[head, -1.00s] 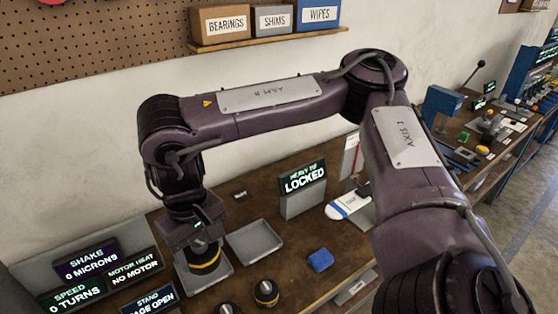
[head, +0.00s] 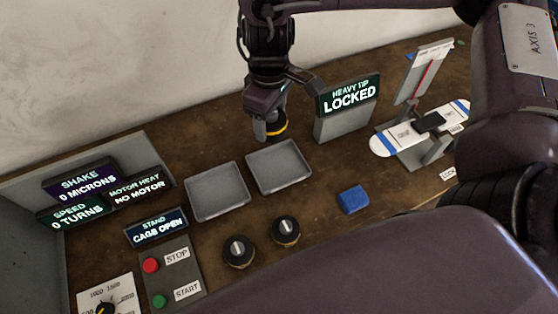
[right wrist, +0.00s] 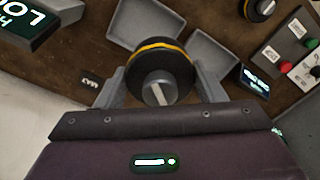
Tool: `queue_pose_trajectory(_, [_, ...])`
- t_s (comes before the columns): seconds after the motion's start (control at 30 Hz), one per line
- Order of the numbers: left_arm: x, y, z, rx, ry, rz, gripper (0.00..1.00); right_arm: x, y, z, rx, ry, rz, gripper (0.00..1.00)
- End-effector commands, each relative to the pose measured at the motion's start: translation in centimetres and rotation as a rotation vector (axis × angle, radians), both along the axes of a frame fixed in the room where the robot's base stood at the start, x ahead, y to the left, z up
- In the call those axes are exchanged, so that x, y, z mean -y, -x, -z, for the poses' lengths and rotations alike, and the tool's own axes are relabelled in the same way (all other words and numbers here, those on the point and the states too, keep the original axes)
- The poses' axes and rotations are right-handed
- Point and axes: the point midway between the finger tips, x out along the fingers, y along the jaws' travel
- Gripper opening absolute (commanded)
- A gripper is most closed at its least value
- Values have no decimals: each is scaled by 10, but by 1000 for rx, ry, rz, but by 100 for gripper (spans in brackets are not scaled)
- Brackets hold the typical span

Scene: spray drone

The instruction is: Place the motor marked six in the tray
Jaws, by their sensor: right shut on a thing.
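My right gripper (head: 269,132) is shut on a dark round motor (head: 278,126) with a yellow band, behind the right grey tray (head: 300,175) in the head view. In the right wrist view the motor (right wrist: 160,75) sits between the two fingers, its pale shaft facing the camera. No number on it can be read. The right tray and the left grey tray (head: 216,192) look empty. Two more dark motors (head: 238,251) (head: 286,231) stand on the bench in front of the trays; their marks cannot be read. My left gripper is not in view.
The Heavy Tip display (head: 347,95) reads LOCKED, close right of the gripper. A blue block (head: 353,199) lies right of the motors. A balance stand (head: 425,125) is at right. The stand display (head: 157,227) and the stop/start box (head: 170,270) are at left.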

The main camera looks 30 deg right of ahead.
Motion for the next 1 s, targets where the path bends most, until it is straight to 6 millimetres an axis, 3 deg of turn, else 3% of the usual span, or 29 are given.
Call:
queue_pose_trajectory(0.4, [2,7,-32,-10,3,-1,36,15,-13,-1,7,0,-968,22])
queue_pose_trajectory(0.6, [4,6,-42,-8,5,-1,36,22,-16,0,6,5,-1306,22])
queue_pose_trajectory(0.83, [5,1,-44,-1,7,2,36,25,-17,8,4,6,-1463,22])
queue_pose_trajectory(1.0, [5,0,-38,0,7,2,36,25,-16,39,0,0,-1470,22])
